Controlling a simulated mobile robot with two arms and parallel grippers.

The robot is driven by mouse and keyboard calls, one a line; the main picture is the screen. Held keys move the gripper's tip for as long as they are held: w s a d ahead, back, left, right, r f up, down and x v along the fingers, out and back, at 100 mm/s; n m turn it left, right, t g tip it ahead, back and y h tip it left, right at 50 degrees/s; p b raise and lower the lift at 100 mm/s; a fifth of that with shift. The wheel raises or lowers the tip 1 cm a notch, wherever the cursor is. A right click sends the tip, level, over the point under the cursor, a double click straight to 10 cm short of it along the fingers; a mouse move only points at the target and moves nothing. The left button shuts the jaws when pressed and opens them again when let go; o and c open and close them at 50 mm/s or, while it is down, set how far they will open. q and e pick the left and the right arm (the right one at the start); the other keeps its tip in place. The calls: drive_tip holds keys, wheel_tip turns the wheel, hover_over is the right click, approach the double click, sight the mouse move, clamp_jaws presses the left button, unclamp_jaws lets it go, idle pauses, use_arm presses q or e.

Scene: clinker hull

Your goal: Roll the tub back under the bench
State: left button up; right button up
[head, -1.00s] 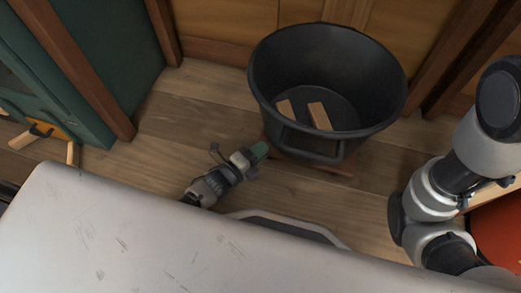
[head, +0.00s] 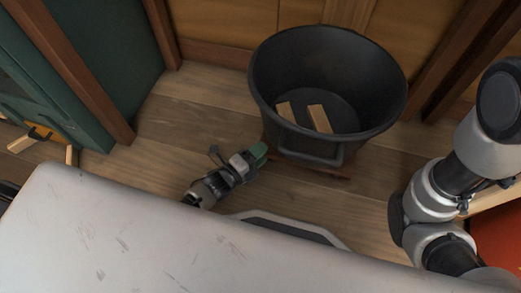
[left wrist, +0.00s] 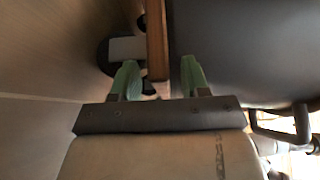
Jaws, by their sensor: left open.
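The black tub (head: 375,85) stands upright on a low wooden base (head: 335,172). Two pale wood pieces (head: 319,118) lie inside it, and a loop handle (head: 312,160) is on its near side. My left gripper (head: 259,151) is low by the tub's front left. In the left wrist view, the green fingers (left wrist: 159,80) are apart, with a board edge (left wrist: 156,45) ahead between them and a dark wheel-like part (left wrist: 112,55) beside it. Contact cannot be made out. The tub wall (left wrist: 235,50) fills the right there. My right gripper is out of view.
Wooden panels (head: 225,20) and dark uprights stand close behind the tub; I cannot tell which part is the bench. A green cabinet (head: 115,60) is at left. A red object (head: 500,240) is at right. Bare floor (head: 185,115) lies left of the tub.

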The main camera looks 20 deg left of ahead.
use_arm(q)
drive_tip(key=p+v, duration=0.4)
drive_tip(key=v, duration=0.5)
drive_tip(key=shift+a+r+p, duration=0.15)
drive_tip(key=shift+a+p, duration=0.05)
drive_tip(key=shift+p, duration=0.1)
drive_tip(key=shift+s+a, duration=0.25)
drive_tip(key=shift+s, duration=0.2)
drive_tip(key=shift+s, duration=0.1)
